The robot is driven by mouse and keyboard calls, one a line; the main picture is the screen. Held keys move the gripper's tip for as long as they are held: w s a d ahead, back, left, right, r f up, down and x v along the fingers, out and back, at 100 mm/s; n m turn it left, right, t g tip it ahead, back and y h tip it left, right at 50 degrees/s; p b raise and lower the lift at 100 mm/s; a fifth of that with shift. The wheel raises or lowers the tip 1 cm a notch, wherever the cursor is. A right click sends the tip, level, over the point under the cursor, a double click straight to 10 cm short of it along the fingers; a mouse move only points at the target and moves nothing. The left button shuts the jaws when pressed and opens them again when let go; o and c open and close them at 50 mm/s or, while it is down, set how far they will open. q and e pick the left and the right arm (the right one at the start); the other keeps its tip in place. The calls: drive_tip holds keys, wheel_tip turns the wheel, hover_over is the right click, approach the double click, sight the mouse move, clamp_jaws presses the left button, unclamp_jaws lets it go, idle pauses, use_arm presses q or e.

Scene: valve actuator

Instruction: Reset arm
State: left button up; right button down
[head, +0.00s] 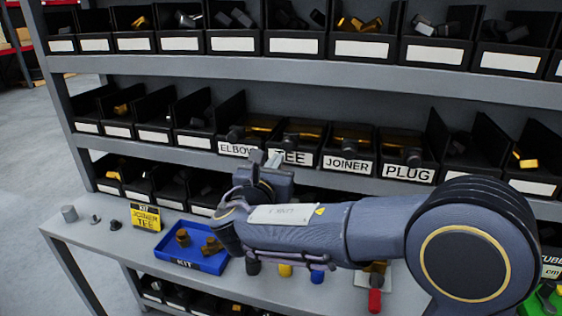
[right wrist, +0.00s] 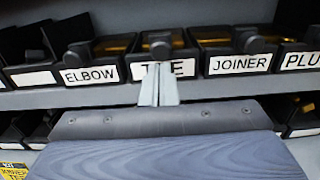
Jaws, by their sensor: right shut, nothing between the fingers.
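My right arm reaches across the head view from the right. Its gripper (head: 265,160) is in front of the middle shelf, near the bins labelled ELBOW (head: 236,148) and TEE (head: 291,157). In the right wrist view the gripper fingers (right wrist: 158,84) are together with nothing between them, and they overlap the TEE label (right wrist: 183,68). I cannot tell whether they touch the bin. My left gripper is not in view.
The blue KIT tray (head: 170,258) on the bench holds brown fittings. A yellow sign (head: 146,217) reads JOINER and TEE. JOINER (head: 347,163) and PLUG (head: 408,172) bins stand to the right. A red-handled tool (head: 375,300) lies below my arm.

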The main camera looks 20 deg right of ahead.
drive_tip(key=b+v, duration=0.1)
drive_tip(key=v, duration=0.6)
drive_tip(key=s+d+f+m+g+y, duration=0.5)
drive_tip(key=s+d+f+m+g, duration=0.6)
drive_tip(key=s+d+f+m, duration=0.4)
drive_tip(key=s+a+f+m+t+y, duration=0.1)
drive_tip(key=s+a+m+y, duration=0.3)
drive_tip(key=m, duration=0.4)
drive_tip(key=s+a+f+m+y, duration=0.3)
drive_tip(key=s+m+y, duration=0.2)
drive_tip(key=m, duration=0.2)
drive_tip(key=shift+s+a+f+m+t, duration=0.15)
drive_tip(key=shift+s+a+m+t, duration=0.2)
drive_tip(key=shift+a+m+t, duration=0.05)
